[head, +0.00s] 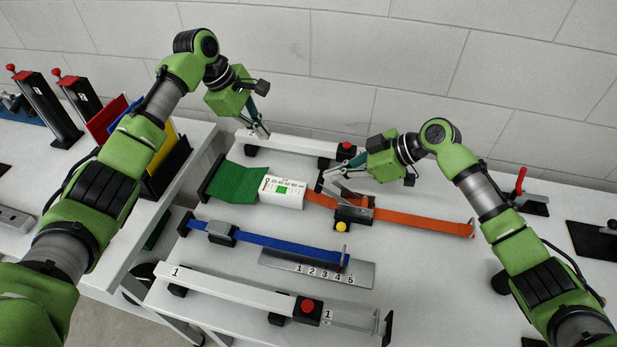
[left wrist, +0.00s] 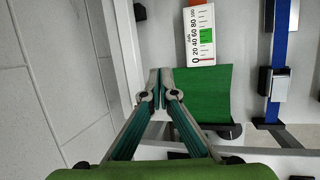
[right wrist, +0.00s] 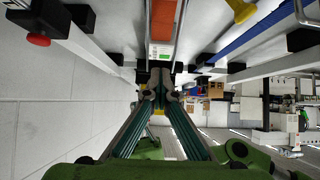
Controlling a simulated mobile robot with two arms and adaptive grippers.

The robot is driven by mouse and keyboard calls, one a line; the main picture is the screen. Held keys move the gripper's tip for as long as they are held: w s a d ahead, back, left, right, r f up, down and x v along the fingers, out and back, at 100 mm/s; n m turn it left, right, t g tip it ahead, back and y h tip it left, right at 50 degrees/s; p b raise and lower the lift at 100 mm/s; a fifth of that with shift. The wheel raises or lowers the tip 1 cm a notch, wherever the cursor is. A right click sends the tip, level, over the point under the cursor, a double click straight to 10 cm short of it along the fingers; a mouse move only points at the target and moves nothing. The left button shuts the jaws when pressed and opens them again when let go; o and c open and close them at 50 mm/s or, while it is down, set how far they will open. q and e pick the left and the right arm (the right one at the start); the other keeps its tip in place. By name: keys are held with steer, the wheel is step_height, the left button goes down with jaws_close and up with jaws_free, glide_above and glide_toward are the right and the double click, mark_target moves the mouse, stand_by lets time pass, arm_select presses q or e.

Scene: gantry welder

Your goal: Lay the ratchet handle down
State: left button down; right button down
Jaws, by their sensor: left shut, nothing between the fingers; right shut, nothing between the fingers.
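The ratchet (head: 353,213) sits on the orange strap (head: 420,219), with a yellow knob (head: 341,227) at its front. Its grey metal handle (head: 358,200) shows just below my right gripper and is partly hidden; I cannot tell its exact tilt. My right gripper (head: 329,175) is shut and empty, above and beside the ratchet. In the right wrist view its closed tips (right wrist: 160,90) are below the orange strap and the white gauge (right wrist: 160,51). My left gripper (head: 266,134) is shut and empty near the back bar, behind the green strap (head: 238,182). Its tips also show in the left wrist view (left wrist: 160,76).
The white tension gauge (head: 282,190) joins the green and orange straps. A blue strap (head: 290,247) with its buckle and a numbered plate (head: 318,271) lie in front. White bars (head: 235,292) run along the front and back. A red-handled clamp (head: 520,183) stands at right.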

mark_target(303, 192)
arm_select(q)
steer(key=s+d+f+n+g, duration=0.1)
steer(key=s+d+f+g, duration=0.15)
steer(key=s+d, duration=0.35)
steer(key=shift+g+h, duration=0.25)
steer(key=shift+h, duration=0.05)
steer(key=x, duration=0.5)
steer(key=s+x, duration=0.1)
steer(key=x, duration=0.2)
steer(key=shift+a+f, duration=0.1)
steer(key=shift+f, duration=0.3)
steer(key=d+r, duration=0.2)
steer(key=d, duration=0.1)
steer(key=shift+s+r, duration=0.2)
steer(key=shift+r, duration=0.1)
